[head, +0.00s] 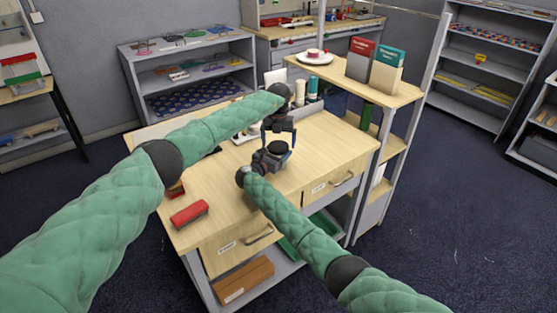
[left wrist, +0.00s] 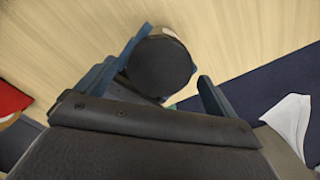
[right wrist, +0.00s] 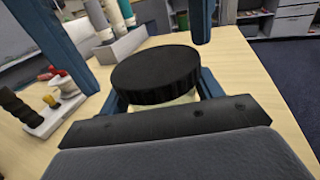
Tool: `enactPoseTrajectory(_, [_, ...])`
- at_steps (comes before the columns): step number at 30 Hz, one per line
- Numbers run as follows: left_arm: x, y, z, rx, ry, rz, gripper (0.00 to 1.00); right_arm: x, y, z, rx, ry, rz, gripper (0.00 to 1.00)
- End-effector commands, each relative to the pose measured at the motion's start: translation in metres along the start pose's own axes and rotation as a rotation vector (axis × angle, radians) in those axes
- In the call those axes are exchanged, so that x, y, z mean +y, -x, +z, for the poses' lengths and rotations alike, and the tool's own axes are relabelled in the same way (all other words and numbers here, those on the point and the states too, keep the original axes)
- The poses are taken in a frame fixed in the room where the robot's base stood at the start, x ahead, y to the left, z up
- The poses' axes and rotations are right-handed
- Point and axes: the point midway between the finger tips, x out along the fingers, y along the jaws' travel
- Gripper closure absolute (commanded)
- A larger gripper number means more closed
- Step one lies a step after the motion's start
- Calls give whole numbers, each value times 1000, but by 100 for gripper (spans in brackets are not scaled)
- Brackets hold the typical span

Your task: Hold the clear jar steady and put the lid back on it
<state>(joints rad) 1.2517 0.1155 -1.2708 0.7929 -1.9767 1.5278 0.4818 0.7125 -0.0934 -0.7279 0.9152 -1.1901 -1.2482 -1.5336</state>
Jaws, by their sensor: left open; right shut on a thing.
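The black ribbed lid (right wrist: 156,74) sits on top of the clear jar (right wrist: 182,98), and only a pale strip of the jar shows below it. I cannot tell whether the lid is fully seated. My right gripper (right wrist: 163,92) is shut on the jar from the side, below the lid. My left gripper (head: 278,135) is open above the lid, pointing down, with its blue fingers on either side and apart from it. In the left wrist view the round lid top (left wrist: 158,65) lies between the left fingers and hides most of the jar.
The wooden desk (head: 320,150) has a red object (head: 189,213) at its front left. A white tray of small items (right wrist: 52,110) and a grey holder with bottles (right wrist: 122,45) stand behind the jar. A raised shelf with two boxes (head: 360,60) borders the right.

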Motion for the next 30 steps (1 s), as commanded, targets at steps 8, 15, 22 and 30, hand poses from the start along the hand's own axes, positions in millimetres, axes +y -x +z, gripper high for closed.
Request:
enactPoseTrajectory(8, [0, -11, 0, 0, -1, -1, 6, 0, 0, 0, 0, 0, 0, 99])
enactPoseTrajectory(15, [0, -11, 0, 0, -1, 0, 24, 0, 0, 0, 0, 0, 0, 99])
enactPoseTrajectory(22, [0, -11, 0, 0, -1, 0, 52, 0, 0, 0, 0, 0, 0, 99])
enactPoseTrajectory(30, [0, -11, 0, -1, -153, 0, 52, 0, 0, 0, 0, 0, 0, 99])
